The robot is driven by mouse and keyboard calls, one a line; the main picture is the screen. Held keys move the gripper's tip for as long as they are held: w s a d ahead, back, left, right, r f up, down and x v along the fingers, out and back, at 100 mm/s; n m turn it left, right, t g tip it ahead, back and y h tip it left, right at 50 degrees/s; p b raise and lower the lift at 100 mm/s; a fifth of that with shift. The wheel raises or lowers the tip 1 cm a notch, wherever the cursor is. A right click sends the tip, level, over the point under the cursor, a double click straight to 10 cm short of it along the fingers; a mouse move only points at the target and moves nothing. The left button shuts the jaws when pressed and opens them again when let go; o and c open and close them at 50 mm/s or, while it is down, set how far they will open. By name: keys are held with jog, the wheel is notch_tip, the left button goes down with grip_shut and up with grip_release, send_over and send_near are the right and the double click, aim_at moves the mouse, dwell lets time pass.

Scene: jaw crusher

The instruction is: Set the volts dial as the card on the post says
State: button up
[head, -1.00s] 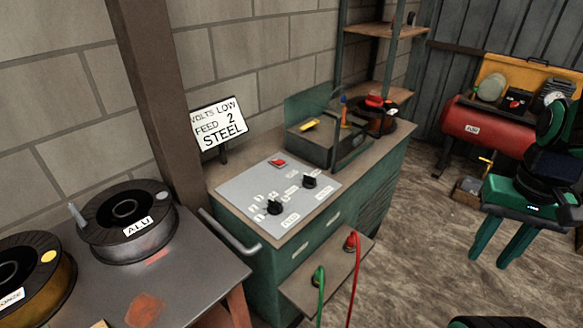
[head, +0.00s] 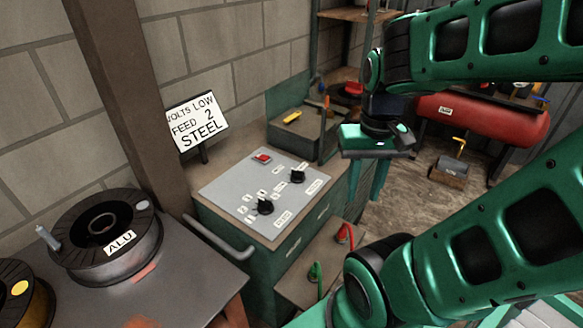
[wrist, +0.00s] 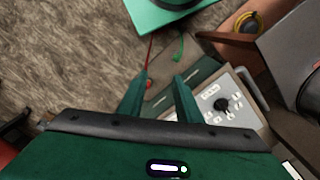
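The card (head: 197,121) on the post reads "VOLTS LOW, FEED 2, STEEL". Below it, the grey control panel (head: 228,187) lies on top of the green cabinet. It carries two black dials, a front-left one (head: 265,207) and a back-right one (head: 297,176), with small white labels. The labels are too small to tell which dial is volts, or its setting. One black dial (wrist: 222,104) shows in the wrist view, right of my fingers. My gripper (head: 364,192) is open and empty, right of the panel and apart from it; its two fingers (wrist: 160,82) show in the wrist view.
A red switch (head: 262,158) sits at the panel's back. A metal handle rail (head: 220,238) and a shelf with red and green cable plugs (head: 345,232) stick out in front. A wire spool marked ALU (head: 105,235) stands left. A grey box (head: 300,135) is behind the panel.

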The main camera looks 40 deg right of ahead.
jog(key=shift+o, duration=0.9)
jog(key=o, duration=0.4)
jog(key=shift+s+r, duration=0.25)
jog(key=m, duration=0.8)
send_over(297, 170)
notch_tip(297, 170, down, 4)
notch_tip(297, 170, down, 10)
jog(key=shift+s+f, duration=0.1)
jog(key=shift+f, duration=0.1)
jog(key=c, duration=1)
